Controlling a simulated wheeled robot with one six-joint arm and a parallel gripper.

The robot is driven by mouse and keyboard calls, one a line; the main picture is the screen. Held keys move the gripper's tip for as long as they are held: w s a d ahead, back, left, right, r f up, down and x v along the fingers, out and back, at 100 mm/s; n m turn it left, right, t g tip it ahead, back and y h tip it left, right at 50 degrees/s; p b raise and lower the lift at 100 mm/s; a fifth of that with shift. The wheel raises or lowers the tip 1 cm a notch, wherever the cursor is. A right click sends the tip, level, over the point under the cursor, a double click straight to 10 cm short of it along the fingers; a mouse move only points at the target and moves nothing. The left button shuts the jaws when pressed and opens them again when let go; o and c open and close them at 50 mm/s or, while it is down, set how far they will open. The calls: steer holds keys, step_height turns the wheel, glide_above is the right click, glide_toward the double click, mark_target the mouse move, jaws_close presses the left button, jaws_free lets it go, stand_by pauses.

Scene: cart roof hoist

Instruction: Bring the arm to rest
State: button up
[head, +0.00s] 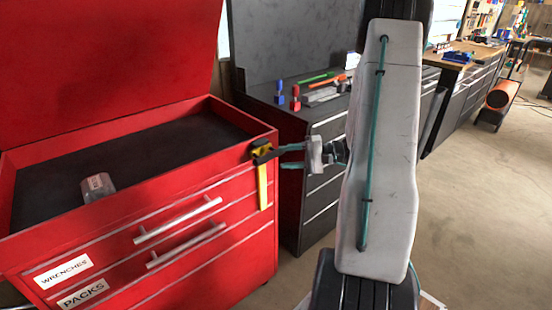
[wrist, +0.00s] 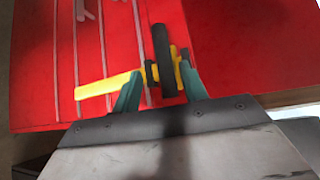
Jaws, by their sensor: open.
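My gripper (head: 283,157) is at the front right corner of the red tool cart (head: 235,255). Its teal fingers are open. A yellow bar with a black part, perhaps a latch or handle (head: 262,190), hangs upright at that corner. In the wrist view my gripper (wrist: 163,86) has its fingers on either side of the yellow bar (wrist: 95,88) and the black part (wrist: 160,55). I cannot tell whether a finger touches them. My grey arm crosses the head view and hides part of the dark bench.
The cart's top tray holds a small grey piece (head: 98,187); a red panel (head: 100,50) stands behind it. Drawer handles (head: 178,220) stick out in front. A dark bench (head: 310,125) with tools is behind my gripper. The floor (head: 480,220) at right is clear.

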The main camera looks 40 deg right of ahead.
steer(key=shift+v, duration=0.85)
steer(key=s+a+r+n+g+h, duration=0.3)
steer(key=s+a+r, duration=0.2)
steer(key=a, duration=0.5)
steer(key=s+a+r+n+g+h, duration=0.4)
steer(key=s+a, duration=0.4)
steer(key=a, duration=0.2)
steer(key=s+a+r+n+g+h, duration=0.3)
steer(key=s+a+r, duration=0.4)
steer(key=a, duration=0.3)
steer(key=shift+s+a+n+g+h, duration=0.15)
steer(key=shift+a+n+g+h, duration=0.3)
steer(key=shift+n, duration=0.25)
